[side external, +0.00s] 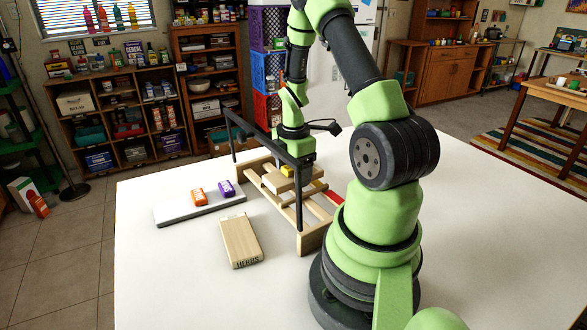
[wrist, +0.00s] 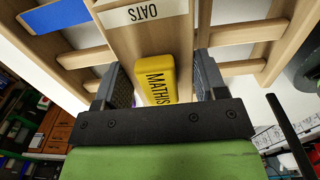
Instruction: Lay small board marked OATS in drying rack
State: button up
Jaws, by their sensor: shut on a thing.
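The small board marked OATS (wrist: 120,40) lies between the fingers of my gripper (wrist: 157,72) in the wrist view. The fingers are shut on its two sides. A yellow block (wrist: 158,82) with black lettering rests against the board's face. In the side view the block (side external: 287,170) and the pale board (side external: 273,183) show under my wrist, over the wooden drying rack (side external: 311,240). The rack's rails and slats (wrist: 249,32) show on both sides of the board. Whether the board touches the rack is hard to tell. My fingertips are hidden in the side view.
A dark bar frame (side external: 299,205) stands close in front of my wrist across the rack. A board marked HERBS (side external: 240,238) lies left of the rack. A grey slab (side external: 172,211) carries an orange (side external: 199,197) and a purple item (side external: 227,188). The front left table is clear.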

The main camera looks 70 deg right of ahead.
jog(key=shift+f, duration=0.65)
jog(key=o, duration=1)
jog(key=shift+r, duration=0.1)
jog(key=shift+r, duration=3.95)
